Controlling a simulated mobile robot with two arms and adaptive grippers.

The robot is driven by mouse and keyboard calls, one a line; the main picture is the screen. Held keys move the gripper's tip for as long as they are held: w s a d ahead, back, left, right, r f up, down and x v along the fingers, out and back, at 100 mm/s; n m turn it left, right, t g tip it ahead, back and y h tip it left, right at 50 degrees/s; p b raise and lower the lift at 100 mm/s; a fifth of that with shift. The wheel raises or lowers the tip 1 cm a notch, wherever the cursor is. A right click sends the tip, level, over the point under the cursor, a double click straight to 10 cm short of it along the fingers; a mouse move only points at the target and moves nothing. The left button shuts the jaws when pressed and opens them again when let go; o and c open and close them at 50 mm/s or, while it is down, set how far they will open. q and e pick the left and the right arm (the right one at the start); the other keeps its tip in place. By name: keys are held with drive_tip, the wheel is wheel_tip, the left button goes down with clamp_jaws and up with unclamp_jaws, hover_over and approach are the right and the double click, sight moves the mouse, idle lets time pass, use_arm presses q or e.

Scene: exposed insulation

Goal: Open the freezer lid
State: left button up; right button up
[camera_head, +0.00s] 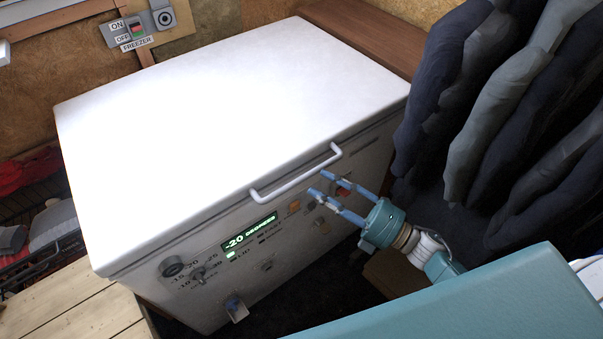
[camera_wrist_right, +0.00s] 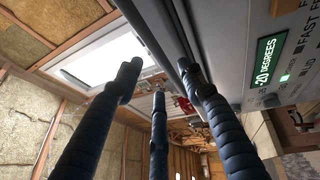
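The white chest freezer (camera_head: 140,225) fills the middle of the head view. Its wide white lid (camera_head: 230,100) lies flat and closed on top. A white bar handle (camera_head: 297,175) is fixed along the lid's front edge. My right gripper (camera_head: 320,183) is just in front of the freezer, beside and slightly below the handle's right end. Its fingers are spread, with nothing held between them, and they look apart from the handle. In the right wrist view, the spread dark fingers (camera_wrist_right: 165,88) point up near the freezer front. My left gripper is not in view.
The freezer front has a green display (camera_head: 249,232) and knobs (camera_head: 172,266). Dark coats or bags (camera_head: 495,110) hang close on the right. A switch panel (camera_head: 135,30) is on the back wall. Wooden boards (camera_head: 75,305) lie at lower left.

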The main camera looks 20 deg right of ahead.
sight(306, 178)
drive_tip(key=x, duration=0.4)
drive_tip(key=shift+w+a, duration=0.15)
drive_tip(key=shift+w, duration=0.25)
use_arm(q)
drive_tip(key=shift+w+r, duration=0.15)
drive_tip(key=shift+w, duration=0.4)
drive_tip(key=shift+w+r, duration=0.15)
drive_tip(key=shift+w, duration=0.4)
use_arm(e)
drive_tip(key=shift+w+a, duration=0.45)
clamp_jaws()
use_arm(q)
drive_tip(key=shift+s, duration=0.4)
